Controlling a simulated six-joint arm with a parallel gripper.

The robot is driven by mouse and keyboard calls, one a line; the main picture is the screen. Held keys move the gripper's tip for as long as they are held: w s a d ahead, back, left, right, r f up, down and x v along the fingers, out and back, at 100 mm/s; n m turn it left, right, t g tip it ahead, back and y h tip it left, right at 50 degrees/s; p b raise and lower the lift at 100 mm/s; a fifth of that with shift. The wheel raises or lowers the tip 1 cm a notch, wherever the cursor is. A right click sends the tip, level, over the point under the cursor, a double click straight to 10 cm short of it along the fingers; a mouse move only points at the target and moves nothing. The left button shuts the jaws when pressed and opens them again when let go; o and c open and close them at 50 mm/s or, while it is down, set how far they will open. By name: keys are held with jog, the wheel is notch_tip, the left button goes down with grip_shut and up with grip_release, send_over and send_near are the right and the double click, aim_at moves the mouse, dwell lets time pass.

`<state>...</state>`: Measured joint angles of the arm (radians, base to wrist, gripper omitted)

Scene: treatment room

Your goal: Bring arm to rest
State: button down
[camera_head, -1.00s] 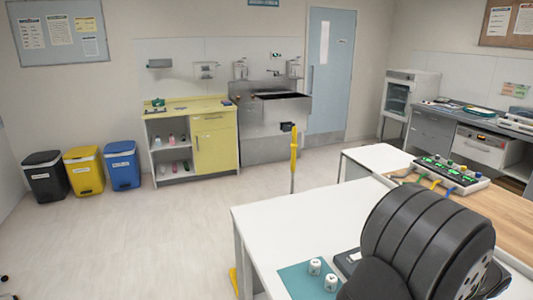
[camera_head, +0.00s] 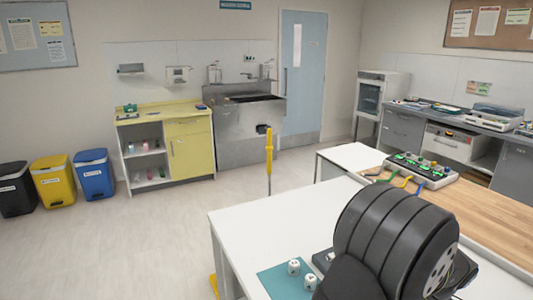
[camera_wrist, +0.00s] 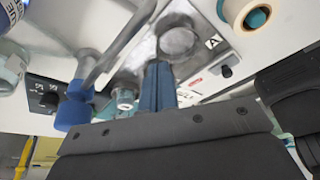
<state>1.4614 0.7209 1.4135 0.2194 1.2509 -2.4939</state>
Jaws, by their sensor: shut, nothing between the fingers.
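My arm (camera_head: 395,240) shows in the head view as a dark, ribbed, folded mass at the lower right, above the white table (camera_head: 245,225). My gripper's fingers are hidden in that view. In the wrist view my gripper (camera_wrist: 158,88) shows as blue fingers, shut and empty, beyond a dark grey link of mine. Behind the fingers is a metal device (camera_wrist: 195,70) with a label "A". I cannot tell whether the fingers touch it.
Two white cups (camera_head: 300,270) stand on a teal mat (camera_head: 270,285) close to my arm. A box with green lights (camera_head: 420,168) and cables sits on the wooden top (camera_head: 490,220). A yellow post (camera_head: 269,150) stands behind the table.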

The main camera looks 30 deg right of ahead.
jog(key=d, duration=0.3)
jog(key=shift+s+d+r, duration=0.15)
jog(key=shift+d+r, duration=0.25)
jog(key=shift+w+a+f, duration=0.1)
jog(key=shift+w+a, duration=0.6)
jog(key=shift+a, duration=0.4)
jog(key=shift+w+a+f, duration=0.1)
jog(key=shift+w+a, duration=0.6)
jog(key=shift+a, duration=0.4)
jog(key=shift+w+a+f, duration=0.1)
jog(key=shift+w+a, duration=0.6)
jog(key=shift+a, duration=0.4)
jog(key=shift+s+d, duration=0.1)
jog(key=s+d, duration=0.1)
jog(key=d, duration=0.1)
jog(key=s+d, duration=0.1)
jog(key=d, duration=0.1)
jog(key=s+d, duration=0.2)
jog(key=shift+d+r, duration=0.15)
jog(key=shift+r, duration=0.15)
jog(key=shift+w+a+r, duration=0.1)
jog(key=shift+a+r, duration=0.25)
jog(key=shift+r, duration=0.45)
jog(key=shift+s+a+r, duration=0.1)
jog(key=shift+a+r, duration=0.2)
jog(key=shift+r, duration=0.45)
jog(key=shift+w+a+r, duration=0.1)
jog(key=shift+a+r, duration=0.25)
jog(key=shift+r, duration=0.45)
jog(key=shift+f, duration=0.15)
